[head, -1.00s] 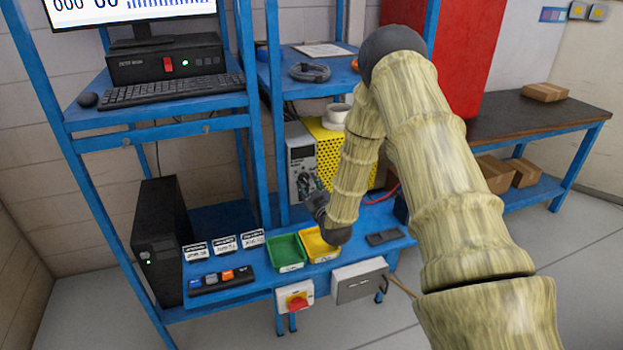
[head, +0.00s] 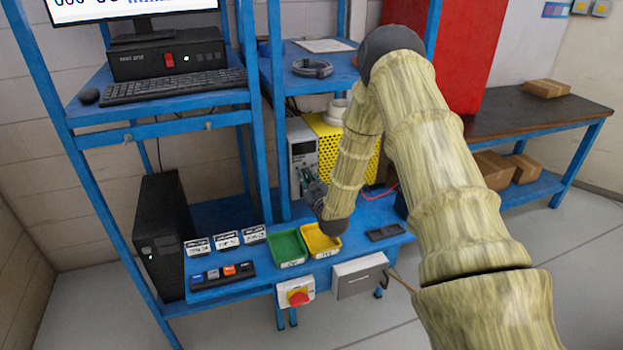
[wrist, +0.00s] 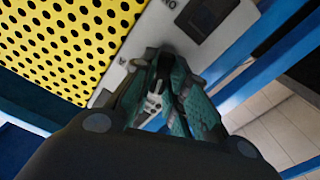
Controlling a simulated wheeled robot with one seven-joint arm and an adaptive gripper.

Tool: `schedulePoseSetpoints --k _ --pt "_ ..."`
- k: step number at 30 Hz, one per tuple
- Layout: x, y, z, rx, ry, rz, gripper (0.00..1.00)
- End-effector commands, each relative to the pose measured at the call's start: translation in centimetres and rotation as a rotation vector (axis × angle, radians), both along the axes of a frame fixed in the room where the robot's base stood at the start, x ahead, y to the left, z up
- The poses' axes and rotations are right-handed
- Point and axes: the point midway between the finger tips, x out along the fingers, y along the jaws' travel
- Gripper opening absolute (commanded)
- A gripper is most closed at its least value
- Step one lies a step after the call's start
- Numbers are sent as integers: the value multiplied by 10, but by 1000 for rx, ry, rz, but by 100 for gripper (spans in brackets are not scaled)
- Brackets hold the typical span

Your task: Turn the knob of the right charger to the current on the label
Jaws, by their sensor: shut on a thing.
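The charger (head: 302,150) is a grey upright panel with a dark display beside a yellow perforated cover. In the wrist view its grey face (wrist: 193,48) fills the upper middle. My gripper (head: 307,182) is at the lower part of this panel. In the wrist view my gripper (wrist: 165,92) has its teal fingers closed against the panel, around the place of the knob. The knob itself is hidden between the fingers, so its pointer cannot be read. Three small white label cards (head: 226,239) stand on the lower bench; their text is too small to read.
A green bin (head: 289,261) and a yellow bin (head: 335,251) sit on the bench in front of the charger. The yellow perforated cover (wrist: 70,45) stands beside the panel, and a blue post (head: 279,120) rises close to its left. A red knob switch (head: 298,298) is on the bench front.

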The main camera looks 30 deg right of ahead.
Motion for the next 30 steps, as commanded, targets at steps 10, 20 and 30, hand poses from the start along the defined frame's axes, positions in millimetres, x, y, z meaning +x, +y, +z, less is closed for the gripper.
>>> schedulePoseSetpoints --k 10,20,30 --pt "-1 -3 -4 242 -61 -5 0" --pt "-2 -4 0 372 -91 -4 0" --pt "-1 -4 0 371 -90 -4 33"
